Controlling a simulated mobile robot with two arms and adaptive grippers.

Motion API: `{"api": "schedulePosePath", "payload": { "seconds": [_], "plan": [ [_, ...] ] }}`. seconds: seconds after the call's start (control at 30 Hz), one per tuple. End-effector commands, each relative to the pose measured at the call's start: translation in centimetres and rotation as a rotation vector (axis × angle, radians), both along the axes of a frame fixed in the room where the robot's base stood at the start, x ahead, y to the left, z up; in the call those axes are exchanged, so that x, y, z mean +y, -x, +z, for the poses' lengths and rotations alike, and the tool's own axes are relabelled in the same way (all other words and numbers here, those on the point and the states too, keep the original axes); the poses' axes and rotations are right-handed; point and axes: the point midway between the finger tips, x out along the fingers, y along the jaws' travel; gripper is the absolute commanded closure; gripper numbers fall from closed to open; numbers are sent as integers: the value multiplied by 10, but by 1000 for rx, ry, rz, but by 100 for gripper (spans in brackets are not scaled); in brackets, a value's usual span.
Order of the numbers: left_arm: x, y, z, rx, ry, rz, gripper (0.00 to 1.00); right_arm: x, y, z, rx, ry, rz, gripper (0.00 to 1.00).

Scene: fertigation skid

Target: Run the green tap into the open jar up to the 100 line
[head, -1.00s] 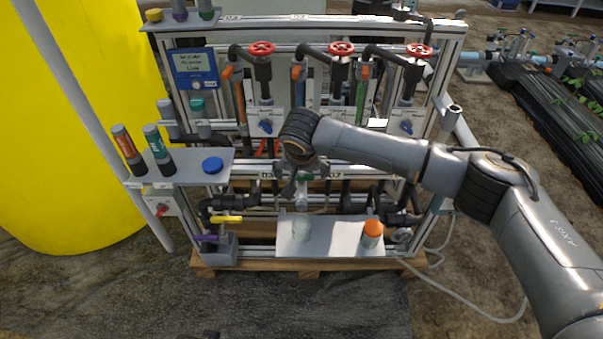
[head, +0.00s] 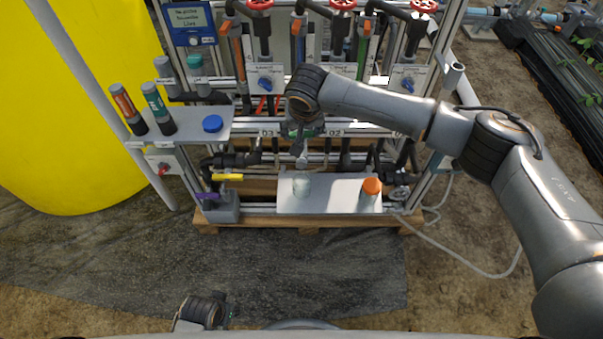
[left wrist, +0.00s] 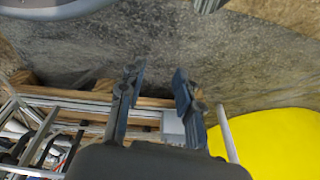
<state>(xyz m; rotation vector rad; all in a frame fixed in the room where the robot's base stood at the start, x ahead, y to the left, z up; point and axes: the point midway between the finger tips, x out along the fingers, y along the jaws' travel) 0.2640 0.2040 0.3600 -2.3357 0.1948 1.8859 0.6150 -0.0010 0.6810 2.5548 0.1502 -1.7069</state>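The open jar (head: 301,186) is clear and pale and stands upright on the metal shelf (head: 330,200), below the tap spout (head: 301,161). Its 100 line and the level inside are too small to read. The green tap (head: 292,132) shows only in part behind my right gripper (head: 303,132), which is pointed down at it from above. My right fingers are mostly hidden, so their opening and any contact are unclear. My left gripper (left wrist: 160,85) is open and empty in the left wrist view, well away from the skid; its wrist shows at the bottom of the head view.
An orange-capped jar (head: 370,190) stands at the right of the shelf. A yellow-handled valve (head: 228,177) and a purple lever (head: 208,196) are to the left. The ground in front is clear.

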Motion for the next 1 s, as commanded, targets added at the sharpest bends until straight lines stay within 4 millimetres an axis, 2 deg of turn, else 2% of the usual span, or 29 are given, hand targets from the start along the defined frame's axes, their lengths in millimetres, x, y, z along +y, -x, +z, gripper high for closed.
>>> {"api": "schedulePosePath", "payload": {
  "seconds": [0.53, 1.0],
  "plan": [
    [5, 36, -51, 36, -3, -8, 66, -2, 0, 0, 3, 1, 200, 70],
    [5, 41, -57, 38, -4, -9, 66, -2, 0, 0, 2, 1, 235, 70]
  ]
}}
